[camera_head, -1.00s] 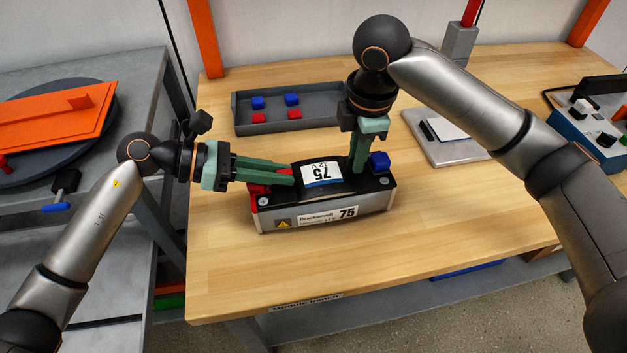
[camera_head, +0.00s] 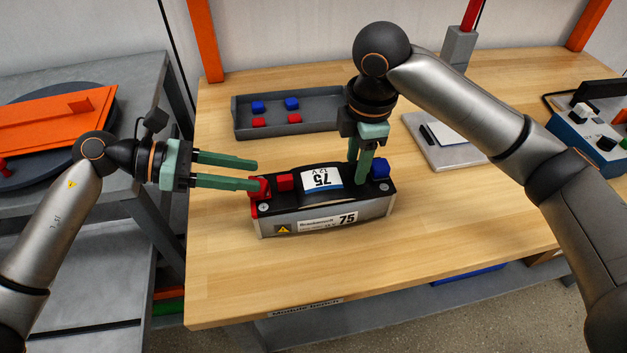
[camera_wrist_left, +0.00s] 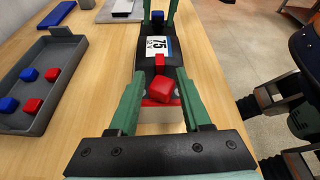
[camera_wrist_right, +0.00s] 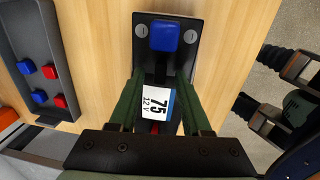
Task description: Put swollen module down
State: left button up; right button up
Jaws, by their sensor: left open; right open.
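The swollen module (camera_head: 320,211), a black-topped grey block labelled 75, rests on the wooden bench. It has a red terminal cap at its left end and a blue cap (camera_head: 380,168) at its right end. Its bulged top shows in the left wrist view (camera_wrist_left: 155,48) and the right wrist view (camera_wrist_right: 178,62). My left gripper (camera_head: 257,173) is open and empty at the module's left end, its fingers just off the red cap (camera_wrist_left: 160,91). My right gripper (camera_head: 360,172) is open, its fingers down around the module's top near the blue end; contact is unclear.
A grey tray (camera_head: 238,118) with red and blue caps lies behind the module. A grey plate with a white pad (camera_head: 447,132) and a blue device (camera_head: 590,140) stand to the right. The bench front is clear. A cart with an orange plate (camera_head: 50,125) is at left.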

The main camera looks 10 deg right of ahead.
pick_arm(q)
jog(key=v, duration=0.6)
pick_arm(e)
notch_tip(320, 180, up, 12)
jog(key=s, duration=0.1)
jog(key=shift+s, duration=0.15)
dwell(0.5)
